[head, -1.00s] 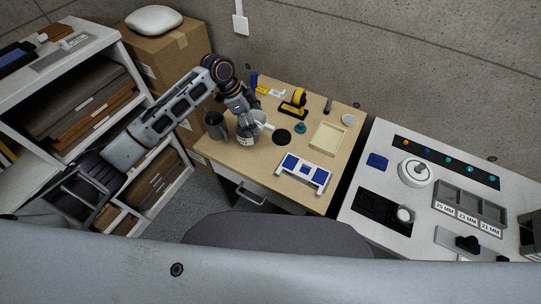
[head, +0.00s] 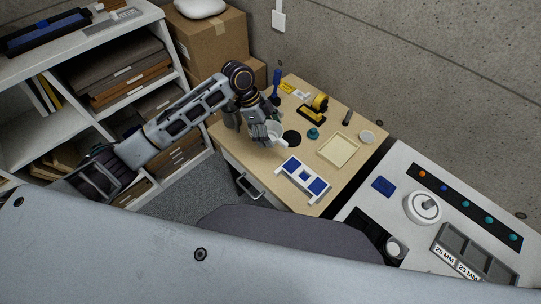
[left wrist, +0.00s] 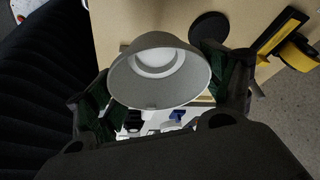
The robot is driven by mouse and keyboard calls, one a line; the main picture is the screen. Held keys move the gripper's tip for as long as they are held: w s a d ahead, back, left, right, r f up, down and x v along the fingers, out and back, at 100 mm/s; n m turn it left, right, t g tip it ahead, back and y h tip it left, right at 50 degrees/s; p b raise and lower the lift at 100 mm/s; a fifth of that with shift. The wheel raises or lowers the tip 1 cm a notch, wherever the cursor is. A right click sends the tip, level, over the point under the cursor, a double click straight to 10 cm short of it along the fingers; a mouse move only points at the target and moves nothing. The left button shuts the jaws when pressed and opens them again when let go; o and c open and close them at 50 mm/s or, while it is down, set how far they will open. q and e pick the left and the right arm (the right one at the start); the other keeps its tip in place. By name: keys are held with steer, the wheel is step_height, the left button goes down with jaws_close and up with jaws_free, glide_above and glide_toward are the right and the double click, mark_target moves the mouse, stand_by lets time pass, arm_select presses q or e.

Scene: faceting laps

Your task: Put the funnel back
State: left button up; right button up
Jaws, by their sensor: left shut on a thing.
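The funnel (left wrist: 160,78) is a pale grey-white cone with its wide round mouth facing the left wrist camera. My left gripper (left wrist: 163,92) is shut on it, with green-padded fingers on both sides of its wall. In the head view the funnel (head: 275,128) shows as a white shape at my left gripper (head: 266,136), over the left part of the wooden desk (head: 310,150). The fingers partly cover it there. I cannot tell whether it touches the desk. My right gripper is not in view.
A black disc (head: 291,138) lies just right of the funnel. A teal item (head: 313,134), a yellow-black tool (head: 315,108), a cream tray (head: 338,150) and a blue-white rack (head: 303,178) stand around. A dark vessel (head: 231,119) is behind the arm. A shelf (head: 120,70) stands left.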

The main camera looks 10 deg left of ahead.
arm_select(q)
steer(key=shift+f, duration=0.15)
step_height(320, 180, down, 6)
steer(key=shift+r, duration=0.25)
steer(key=shift+f, duration=0.2)
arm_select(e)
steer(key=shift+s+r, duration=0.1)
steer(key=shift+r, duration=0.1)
arm_select(q)
steer(key=shift+f+p, duration=0.3)
steer(key=shift+f, duration=1.6)
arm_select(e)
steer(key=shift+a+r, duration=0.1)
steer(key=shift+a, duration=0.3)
arm_select(q)
steer(key=shift+f, duration=0.15)
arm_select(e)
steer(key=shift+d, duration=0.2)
